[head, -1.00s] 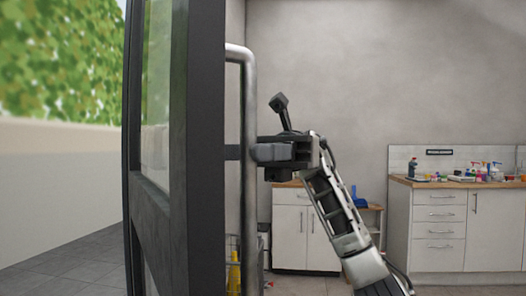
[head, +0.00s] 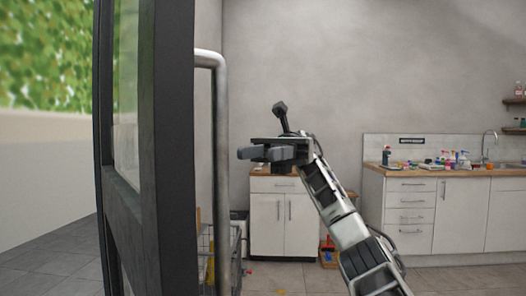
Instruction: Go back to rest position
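My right gripper (head: 262,153) is in the middle of the head view, its arm reaching up from the lower right. Its two grey fingers point left and show staggered, apart from each other, with nothing between them. They are to the right of the vertical metal handle (head: 222,170) of the dark-framed glass door (head: 170,150), with a small gap in the picture. My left gripper and arm are not in view.
The door stands close on the left, with a wall and greenery beyond. White cabinets (head: 410,215) with a wooden top and several bottles are at the back right. A smaller white cabinet (head: 285,222) and a wire basket (head: 233,250) stand farther left.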

